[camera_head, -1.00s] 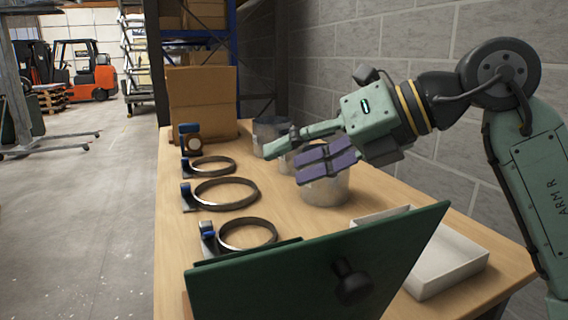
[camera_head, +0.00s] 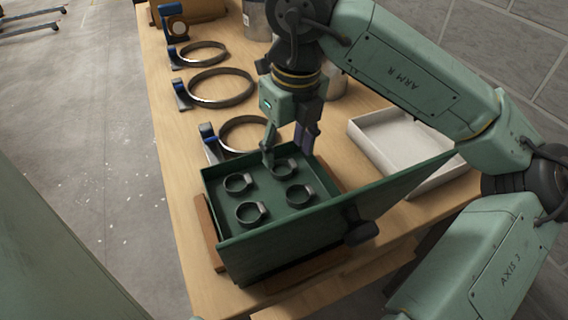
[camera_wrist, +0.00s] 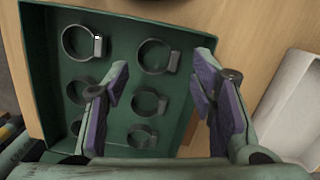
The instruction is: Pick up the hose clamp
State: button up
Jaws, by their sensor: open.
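Several small dark hose clamps lie flat in a green open case. In the head view one clamp (camera_head: 237,183) is at the left, another (camera_head: 299,195) at the right, and one (camera_head: 250,213) near the front. A back clamp (camera_head: 284,169) is just under my gripper (camera_head: 287,157). In the wrist view my gripper (camera_wrist: 163,72) is open, with its purple-padded fingers spread apart and nothing held. A clamp (camera_wrist: 149,103) and another (camera_wrist: 153,58) show between the fingers. The left finger partly covers the left-hand clamps.
The green case (camera_head: 320,212) has walls and a raised lid (camera_head: 395,192) with a dark knob. Large clamp rings (camera_head: 222,88) lie behind it on the wooden table (camera_head: 180,150). A white tray (camera_head: 395,150) is to the right. A grey cylinder (camera_head: 256,22) stands at the back.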

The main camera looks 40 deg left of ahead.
aim_at(284, 166)
jog(key=shift+a+f+p, duration=0.2)
jog(key=shift+f+p, duration=0.2)
jog(key=shift+f, duration=1.55)
jog(key=shift+c, duration=0.2)
jog(key=c, duration=0.6)
